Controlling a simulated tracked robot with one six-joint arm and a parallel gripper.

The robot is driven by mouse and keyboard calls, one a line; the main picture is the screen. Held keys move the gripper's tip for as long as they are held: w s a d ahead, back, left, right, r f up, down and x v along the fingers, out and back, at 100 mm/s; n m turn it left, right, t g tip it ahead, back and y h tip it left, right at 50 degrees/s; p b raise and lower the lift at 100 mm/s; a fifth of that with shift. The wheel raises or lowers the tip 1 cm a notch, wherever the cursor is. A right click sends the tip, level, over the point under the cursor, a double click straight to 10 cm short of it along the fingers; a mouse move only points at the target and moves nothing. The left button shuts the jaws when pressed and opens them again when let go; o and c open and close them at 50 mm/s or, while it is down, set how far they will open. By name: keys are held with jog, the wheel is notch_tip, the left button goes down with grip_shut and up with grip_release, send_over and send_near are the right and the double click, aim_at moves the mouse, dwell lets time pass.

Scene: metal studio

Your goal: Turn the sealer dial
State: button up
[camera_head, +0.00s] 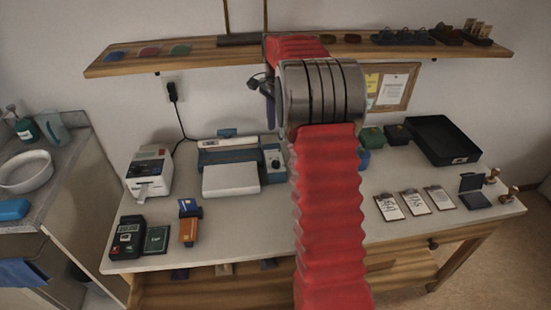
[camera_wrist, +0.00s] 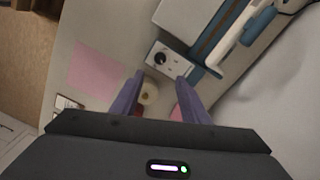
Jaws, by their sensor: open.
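The sealer (camera_head: 231,180) stands on the workbench left of my red arm. It is blue and white with a pale flat front plate. Its dial (camera_head: 274,163) is a dark knob on a light control panel at the sealer's right end. In the wrist view the dial (camera_wrist: 161,59) shows just beyond my fingertips, near the middle. My gripper (camera_wrist: 160,76) is open, its two purple fingers spread with a gap between them, apart from the dial. In the head view my arm hides most of the gripper.
A shelf (camera_head: 210,55) runs above the bench. A black tray (camera_head: 442,139) and clipboards (camera_head: 414,201) lie right.

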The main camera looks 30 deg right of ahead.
aim_at(276, 162)
notch_tip(276, 162, down, 14)
jog(key=shift+r, duration=0.1)
dwell(0.7)
jog(key=shift+c, duration=0.3)
grip_shut()
